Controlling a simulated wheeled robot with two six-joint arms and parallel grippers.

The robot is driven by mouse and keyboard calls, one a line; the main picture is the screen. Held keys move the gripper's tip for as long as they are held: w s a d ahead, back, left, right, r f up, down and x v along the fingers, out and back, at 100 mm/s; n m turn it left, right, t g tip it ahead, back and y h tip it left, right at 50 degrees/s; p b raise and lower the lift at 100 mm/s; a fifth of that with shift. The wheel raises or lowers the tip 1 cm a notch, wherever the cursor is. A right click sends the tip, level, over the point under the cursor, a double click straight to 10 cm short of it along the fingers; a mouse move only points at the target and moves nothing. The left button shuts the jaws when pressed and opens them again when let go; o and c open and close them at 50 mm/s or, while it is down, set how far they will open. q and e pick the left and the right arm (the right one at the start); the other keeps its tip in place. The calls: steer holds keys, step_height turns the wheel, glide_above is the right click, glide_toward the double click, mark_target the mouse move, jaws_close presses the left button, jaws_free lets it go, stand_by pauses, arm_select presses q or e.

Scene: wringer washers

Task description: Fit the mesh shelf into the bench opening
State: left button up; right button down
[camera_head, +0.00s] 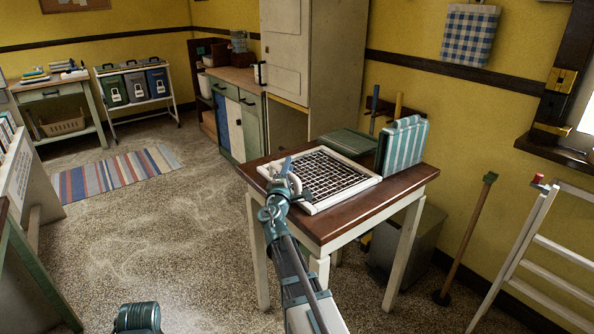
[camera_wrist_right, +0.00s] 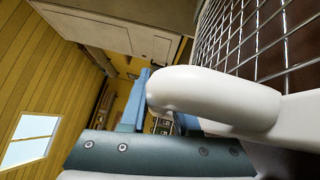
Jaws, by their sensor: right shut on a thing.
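The mesh shelf (camera_head: 331,173), a white frame with a dark wire grid, lies about flat on the wooden bench (camera_head: 371,208). My right gripper (camera_head: 284,178) is at the shelf's left edge, shut on its white handle. The right wrist view shows the rounded white handle (camera_wrist_right: 215,100) close up, with the wire grid (camera_wrist_right: 262,38) beyond it. The bench opening is hidden under the shelf, and I cannot tell whether the frame sits in it or on top. My left gripper is not in view.
A striped teal-and-white item (camera_head: 403,146) stands at the bench's back right, beside a green flat item (camera_head: 346,141). A tall pale cabinet (camera_head: 314,60) is behind. A white ladder (camera_head: 530,255) and a broom (camera_head: 468,235) lean at right. The speckled floor at left is mostly clear.

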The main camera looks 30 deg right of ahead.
steer(key=shift+r+p, duration=0.65)
steer(key=shift+r, duration=0.15)
step_height(320, 180, up, 2)
steer(key=shift+r+p, duration=0.1)
steer(key=shift+p, duration=0.9)
steer(key=s+a+r+p, duration=0.1)
steer(key=s+a, duration=0.3)
steer(key=a, duration=0.3)
steer(key=s+a, duration=0.3)
steer(key=a, duration=0.4)
step_height(320, 180, up, 16)
steer(key=p, duration=1.6)
steer(key=shift+a+r, duration=0.15)
steer(key=shift+a, duration=0.05)
